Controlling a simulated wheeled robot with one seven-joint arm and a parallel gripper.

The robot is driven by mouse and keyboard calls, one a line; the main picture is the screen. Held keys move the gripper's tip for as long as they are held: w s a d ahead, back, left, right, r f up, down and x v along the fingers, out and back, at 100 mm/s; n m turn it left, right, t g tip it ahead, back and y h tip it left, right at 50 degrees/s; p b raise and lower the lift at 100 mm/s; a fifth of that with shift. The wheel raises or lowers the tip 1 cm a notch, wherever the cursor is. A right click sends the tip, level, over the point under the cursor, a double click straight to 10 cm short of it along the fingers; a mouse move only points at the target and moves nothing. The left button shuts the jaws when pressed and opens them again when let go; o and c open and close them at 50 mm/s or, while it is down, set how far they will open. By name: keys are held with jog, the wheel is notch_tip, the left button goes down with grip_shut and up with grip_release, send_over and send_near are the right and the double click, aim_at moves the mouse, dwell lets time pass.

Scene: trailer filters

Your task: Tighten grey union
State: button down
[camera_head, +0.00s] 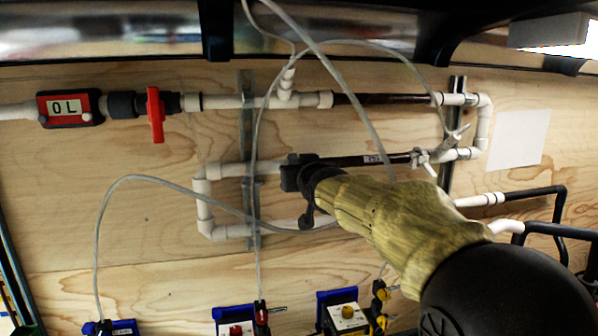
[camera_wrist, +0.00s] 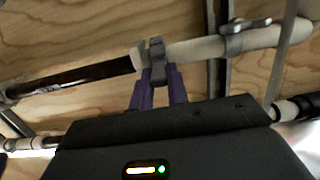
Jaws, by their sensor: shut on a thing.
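The grey union (camera_wrist: 157,48) sits on the middle pipe run in the wrist view, between a dark pipe section (camera_wrist: 80,77) and a white pipe section (camera_wrist: 196,49). My gripper (camera_wrist: 158,78) has its purple fingers closed on the union, one on each side. The fingertips partly cover it. In the head view my gripper (camera_head: 298,174) is at the left end of the middle run's dark pipe (camera_head: 355,160), and it hides the union there.
A red-handled valve (camera_head: 156,114) and a flow meter reading "0 L" (camera_head: 68,108) are on the upper run. Thin grey hoses hang across the plywood wall (camera_head: 120,170). Metal struts (camera_head: 247,130) hold the pipes. Blue-backed devices (camera_head: 236,321) stand below. A white paper (camera_head: 519,138) is at right.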

jog(key=c, duration=1.5)
grip_release()
jog(key=shift+o, duration=0.7)
jog(key=shift+w+d, duration=0.1)
jog(key=shift+w, duration=0.1)
jog(key=shift+s+b, duration=0.35)
jog(key=shift+s, duration=0.35)
jog(key=b+v, duration=0.1)
jog(key=v, duration=1.5)
jog(key=shift+d, duration=0.2)
jog(key=shift+c, duration=0.2)
